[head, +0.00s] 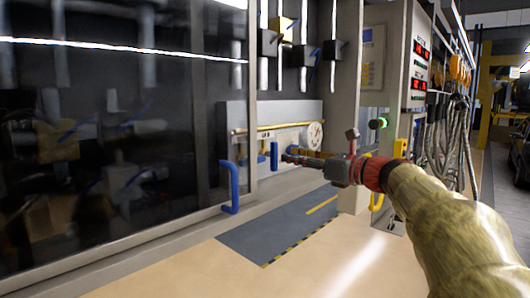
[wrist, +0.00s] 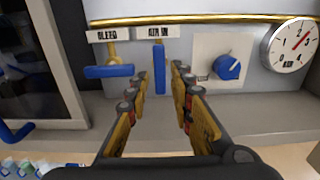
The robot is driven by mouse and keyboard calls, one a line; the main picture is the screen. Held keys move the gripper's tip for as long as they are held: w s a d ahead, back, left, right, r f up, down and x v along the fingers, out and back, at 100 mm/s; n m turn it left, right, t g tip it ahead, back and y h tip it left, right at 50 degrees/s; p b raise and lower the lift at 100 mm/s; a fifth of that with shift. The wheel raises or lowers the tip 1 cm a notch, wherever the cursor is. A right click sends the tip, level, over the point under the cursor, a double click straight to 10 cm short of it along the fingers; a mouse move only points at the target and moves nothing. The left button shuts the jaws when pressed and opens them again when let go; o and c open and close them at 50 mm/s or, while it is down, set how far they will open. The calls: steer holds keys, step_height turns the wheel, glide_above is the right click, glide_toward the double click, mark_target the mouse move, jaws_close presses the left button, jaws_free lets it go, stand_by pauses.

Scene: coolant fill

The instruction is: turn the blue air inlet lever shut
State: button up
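The blue air inlet lever (wrist: 160,72) hangs straight down under the "AIR IN" label (wrist: 157,32) in the wrist view. It also shows upright in the head view (head: 274,155). My gripper (wrist: 160,78) is open, with one yellow-and-black finger on each side of the lever as seen from the wrist. In the head view my gripper (head: 288,157) reaches toward the panel, its tips close to the lever. No contact is visible, and I cannot tell whether the lever lies between the fingertips in depth.
Left of the lever is the "BLEED" valve with a blue crosswise handle (wrist: 110,71). To the right are a blue knob (wrist: 227,67) and a round gauge (wrist: 290,45). A brass pipe (wrist: 200,17) runs above. A glass door with a blue handle (head: 232,187) stands at left.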

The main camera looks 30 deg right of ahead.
mark_target(277, 154)
steer(key=p+x, duration=0.1)
steer(key=x, duration=0.6)
steer(key=shift+w+a+p, duration=0.1)
steer(key=shift+w+p, duration=0.1)
steer(key=shift+p, duration=0.2)
steer(key=shift+f, duration=0.1)
jaws_close()
